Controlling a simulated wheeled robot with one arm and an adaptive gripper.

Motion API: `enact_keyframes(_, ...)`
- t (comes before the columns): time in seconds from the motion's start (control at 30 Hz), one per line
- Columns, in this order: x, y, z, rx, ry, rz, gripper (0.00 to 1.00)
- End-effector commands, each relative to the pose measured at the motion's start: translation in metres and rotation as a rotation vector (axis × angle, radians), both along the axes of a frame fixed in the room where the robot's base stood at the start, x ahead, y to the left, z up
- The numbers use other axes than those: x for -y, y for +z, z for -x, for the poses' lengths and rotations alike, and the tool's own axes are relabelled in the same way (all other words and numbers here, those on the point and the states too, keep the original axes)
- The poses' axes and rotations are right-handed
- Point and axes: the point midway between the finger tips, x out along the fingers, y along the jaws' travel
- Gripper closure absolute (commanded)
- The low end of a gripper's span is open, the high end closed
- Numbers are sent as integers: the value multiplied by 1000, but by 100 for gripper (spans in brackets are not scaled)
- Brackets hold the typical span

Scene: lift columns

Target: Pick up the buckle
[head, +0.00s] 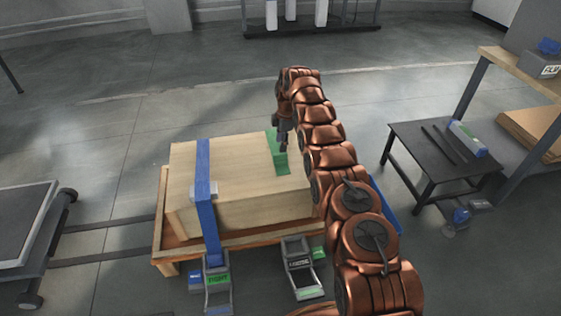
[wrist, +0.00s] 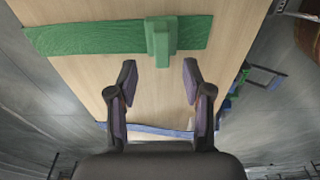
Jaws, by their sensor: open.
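A green strap (wrist: 85,36) lies across the top of a pale wooden crate (head: 235,170); it also shows in the head view (head: 270,141). A raised green block on the strap, apparently the buckle (wrist: 160,41), sits in the upper middle of the wrist view. My gripper (wrist: 159,76) is open and empty, its two fingers spread on either side of a line below the block. The block lies just beyond the fingertips, apart from them. In the head view my gripper (head: 283,146) points down over the green strap and partly hides it, so the block is not clear there.
A blue strap (head: 204,160) with a grey piece crosses the crate's left part. The crate stands on a wooden pallet (head: 160,218). Labelled ratchet-like devices (head: 301,262) lie in front. A black table (head: 436,145) stands right; a dark cart (head: 28,222) stands left.

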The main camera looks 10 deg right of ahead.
Motion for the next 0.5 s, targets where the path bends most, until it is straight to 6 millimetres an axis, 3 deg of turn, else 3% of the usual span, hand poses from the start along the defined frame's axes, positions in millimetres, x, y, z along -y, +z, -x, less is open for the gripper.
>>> enact_keyframes(0.27, -2, -18, 1, -3, -1, 0, 50)
enact_keyframes(0.5, -6, -51, 4, -6, 1, 0, 50)
